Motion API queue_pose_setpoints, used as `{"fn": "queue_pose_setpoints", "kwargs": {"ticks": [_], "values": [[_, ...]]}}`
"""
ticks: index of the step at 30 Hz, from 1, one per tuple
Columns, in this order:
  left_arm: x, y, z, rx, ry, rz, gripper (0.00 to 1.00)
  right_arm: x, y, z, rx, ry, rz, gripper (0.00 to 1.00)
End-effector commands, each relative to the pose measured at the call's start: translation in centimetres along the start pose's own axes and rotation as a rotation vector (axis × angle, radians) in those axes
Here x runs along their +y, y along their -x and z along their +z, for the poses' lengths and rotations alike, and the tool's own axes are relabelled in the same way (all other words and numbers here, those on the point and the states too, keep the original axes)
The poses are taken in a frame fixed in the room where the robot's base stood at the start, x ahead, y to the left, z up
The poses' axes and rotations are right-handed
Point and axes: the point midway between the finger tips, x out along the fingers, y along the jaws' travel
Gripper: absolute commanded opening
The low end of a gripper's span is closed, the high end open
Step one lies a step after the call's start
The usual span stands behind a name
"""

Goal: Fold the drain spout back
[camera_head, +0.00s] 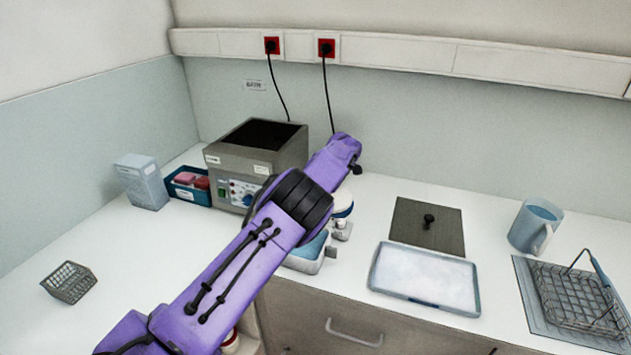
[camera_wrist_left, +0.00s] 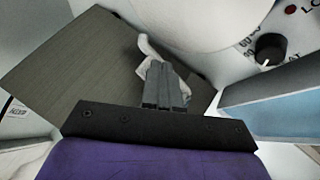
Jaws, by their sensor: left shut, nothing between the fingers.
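In the head view my purple left arm crosses the grey machine (camera_head: 225,160) with its dials and open top, and my left gripper is hidden behind it. In the left wrist view the left gripper (camera_wrist_left: 165,68) is shut, its fingers together. A pale curved piece, probably the drain spout (camera_wrist_left: 148,47), shows just beyond and beside the fingertips. Its lower part is hidden behind the fingers, and I cannot tell whether they touch it. A grey panel (camera_wrist_left: 70,65) lies behind it. In the head view the spout cannot be made out. My right gripper is not in view.
A blue tray (camera_head: 300,265) stands partly under my arm; a blue-rimmed white vessel (camera_head: 343,205) is close by. To the right are a flat lid (camera_head: 410,215), a white-filled tray (camera_head: 425,302), a jug (camera_head: 525,225) and a wire basket (camera_head: 575,300). The left counter is mostly clear.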

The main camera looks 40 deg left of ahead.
Motion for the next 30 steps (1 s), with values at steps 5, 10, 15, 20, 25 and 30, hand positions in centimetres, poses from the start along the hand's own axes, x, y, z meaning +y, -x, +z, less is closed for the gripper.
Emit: {"fn": "queue_pose_setpoints", "kwargs": {"ticks": [5,10,15,20,25,30], "values": [[-0.6,1.2,0.8,0.001,0.002,0.0,0.0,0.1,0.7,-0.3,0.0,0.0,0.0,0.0],[-1.1,3.1,2.4,0.001,0.013,0.001,0.0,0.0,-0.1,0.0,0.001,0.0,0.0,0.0],[0.8,6.8,3.0,0.002,0.013,-0.002,0.0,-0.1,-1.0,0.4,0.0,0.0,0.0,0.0],[2.1,9.4,3.3,0.003,0.011,-0.007,0.0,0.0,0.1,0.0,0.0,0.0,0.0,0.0],[2.6,10.4,3.6,0.004,0.011,-0.006,0.0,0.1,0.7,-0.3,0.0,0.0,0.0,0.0],[2.6,10.7,3.7,0.006,0.012,-0.006,0.0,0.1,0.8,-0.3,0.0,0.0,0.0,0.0]]}}
